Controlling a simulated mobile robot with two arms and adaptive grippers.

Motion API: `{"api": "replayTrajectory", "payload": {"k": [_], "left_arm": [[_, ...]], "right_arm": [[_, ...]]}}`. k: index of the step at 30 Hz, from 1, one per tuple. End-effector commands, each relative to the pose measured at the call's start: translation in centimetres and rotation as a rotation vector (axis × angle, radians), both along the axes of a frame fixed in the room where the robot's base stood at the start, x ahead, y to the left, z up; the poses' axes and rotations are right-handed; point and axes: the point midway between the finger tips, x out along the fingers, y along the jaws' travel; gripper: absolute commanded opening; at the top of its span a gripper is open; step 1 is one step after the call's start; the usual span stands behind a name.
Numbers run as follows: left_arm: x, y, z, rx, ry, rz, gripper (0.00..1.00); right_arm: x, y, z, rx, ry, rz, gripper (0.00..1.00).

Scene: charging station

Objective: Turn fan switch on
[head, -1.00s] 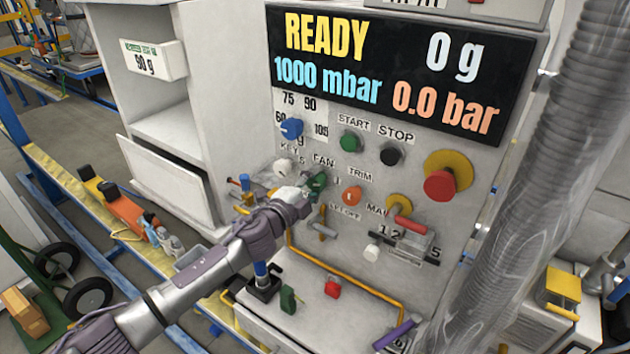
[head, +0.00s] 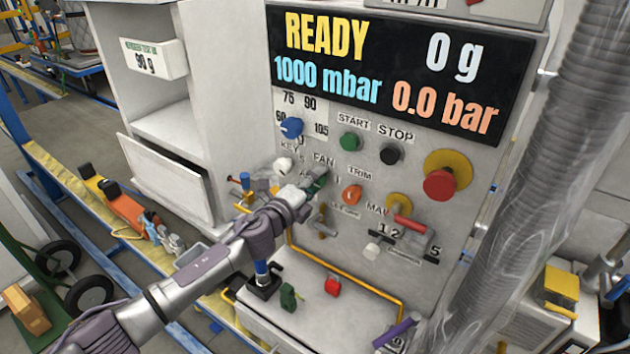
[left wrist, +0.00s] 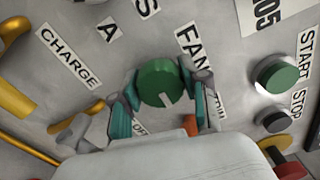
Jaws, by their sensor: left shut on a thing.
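The green fan switch (head: 319,181) is a round knob on the grey panel, just below the FAN label (head: 323,160). In the left wrist view the knob (left wrist: 160,80) shows a white line on its face, near its lower edge. My left gripper (head: 308,188) reaches it from the lower left. Its two teal-padded fingers (left wrist: 159,88) stand on either side of the knob and are shut on it. In the head view the gripper hides part of the knob. My right gripper is not in view.
An orange trim knob (head: 352,194) sits close right of the fan switch, and a white key knob (head: 284,165) to its left. Green start (head: 350,141) and black stop (head: 391,154) buttons are above right. A red emergency button (head: 439,185) and a grey hose (head: 530,170) are further right.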

Motion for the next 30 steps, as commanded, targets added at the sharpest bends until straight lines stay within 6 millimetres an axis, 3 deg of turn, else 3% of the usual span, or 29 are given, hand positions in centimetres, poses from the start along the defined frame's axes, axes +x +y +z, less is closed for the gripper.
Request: {"api": "replayTrajectory", "payload": {"k": [7,8,12,23,30], "left_arm": [[-0.1,0.0,-0.2,0.004,0.0,-0.002,0.1],[-0.1,0.0,-0.2,0.004,0.0,-0.002,0.46],[-0.1,0.0,-0.2,0.003,0.001,-0.002,0.7],[-0.2,0.1,-0.1,0.001,0.0,-0.001,0.7],[-2.8,1.9,-0.2,0.004,0.0,-0.002,0.7]], "right_arm": [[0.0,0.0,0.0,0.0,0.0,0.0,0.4],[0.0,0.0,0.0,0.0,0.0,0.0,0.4],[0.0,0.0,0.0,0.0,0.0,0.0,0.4],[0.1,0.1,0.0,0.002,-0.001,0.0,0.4],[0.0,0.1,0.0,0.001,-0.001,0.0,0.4]]}}
